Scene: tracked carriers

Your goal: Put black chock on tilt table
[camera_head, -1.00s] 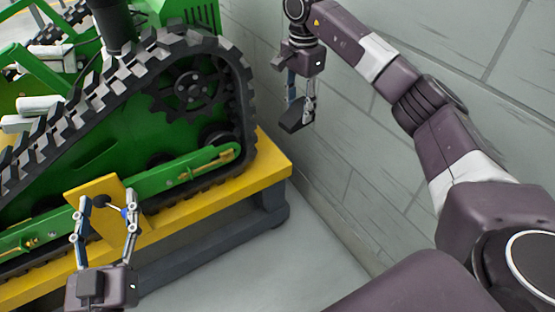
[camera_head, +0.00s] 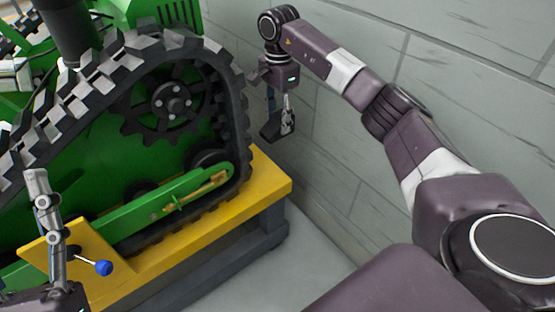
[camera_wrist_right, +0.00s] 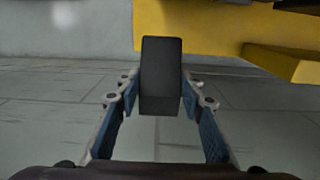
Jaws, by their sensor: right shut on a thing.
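The black chock (camera_head: 271,129) hangs in my right gripper (camera_head: 281,117), beyond the right end of the tilt table and beside the grey wall. In the right wrist view the chock (camera_wrist_right: 160,75) sits upright between the two blue-padded fingers of the gripper (camera_wrist_right: 160,108). The tilt table's yellow deck (camera_head: 262,184) carries the green tracked machine (camera_head: 75,175). The chock is apart from the deck in the head view. My left gripper (camera_head: 48,215) is at the lower left by a yellow plate with a blue-knobbed pin (camera_head: 104,268); its finger gap is hard to see.
The black rubber track (camera_head: 232,110) stands close to the deck's right end. The grey block wall (camera_head: 345,150) runs close behind my right arm. Bare grey floor (camera_head: 310,250) lies right of the table's dark base (camera_head: 265,228).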

